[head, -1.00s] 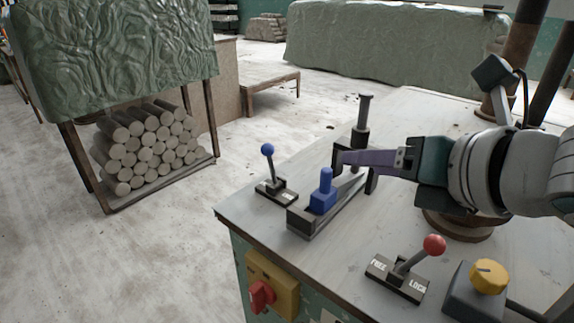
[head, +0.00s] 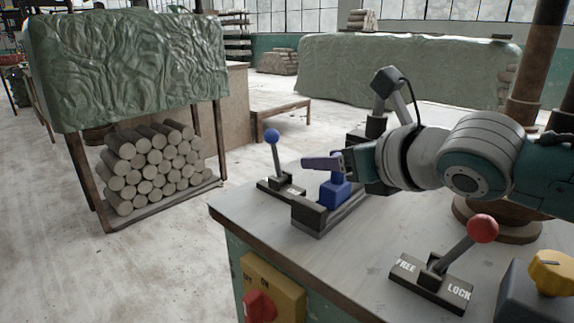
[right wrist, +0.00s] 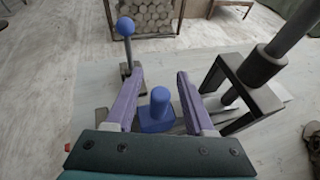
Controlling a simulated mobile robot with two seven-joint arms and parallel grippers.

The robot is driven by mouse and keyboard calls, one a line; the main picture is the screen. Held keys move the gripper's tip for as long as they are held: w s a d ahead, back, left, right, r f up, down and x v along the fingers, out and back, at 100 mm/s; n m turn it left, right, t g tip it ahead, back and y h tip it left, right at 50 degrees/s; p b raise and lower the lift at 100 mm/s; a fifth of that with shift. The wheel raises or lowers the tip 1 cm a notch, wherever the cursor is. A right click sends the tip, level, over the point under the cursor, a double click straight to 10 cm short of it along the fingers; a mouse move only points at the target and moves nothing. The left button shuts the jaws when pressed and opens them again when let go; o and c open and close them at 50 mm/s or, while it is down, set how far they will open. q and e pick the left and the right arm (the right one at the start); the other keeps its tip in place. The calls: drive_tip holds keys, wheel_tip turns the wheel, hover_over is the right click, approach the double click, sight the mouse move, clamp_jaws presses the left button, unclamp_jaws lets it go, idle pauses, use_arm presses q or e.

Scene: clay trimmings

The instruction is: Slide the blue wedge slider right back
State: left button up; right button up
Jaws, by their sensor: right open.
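The blue wedge slider (head: 335,194) sits in its dark rail (head: 308,216) on the bench, its upright peg partly covered by my right gripper in the head view. My right gripper (head: 326,164) is open, with one purple finger showing beside the peg. In the right wrist view, the blue slider (right wrist: 158,110) stands between the two spread purple fingers of the gripper (right wrist: 158,90), with gaps on both sides. A dark bracket (right wrist: 240,100) stands just right of the right finger. My left gripper is not in view.
A blue-ball lever (head: 274,150) stands left of the rail. A red-ball lever (head: 462,250) marked FREE and LOCK is at the front right, beside a yellow knob (head: 551,272). A red switch on a yellow box (head: 277,287) is on the bench side. The bench top between is clear.

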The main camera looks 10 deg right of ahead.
drive_tip(key=shift+w+a+f, duration=0.15)
drive_tip(key=shift+w, duration=0.25)
clamp_jaws()
idle(1.3)
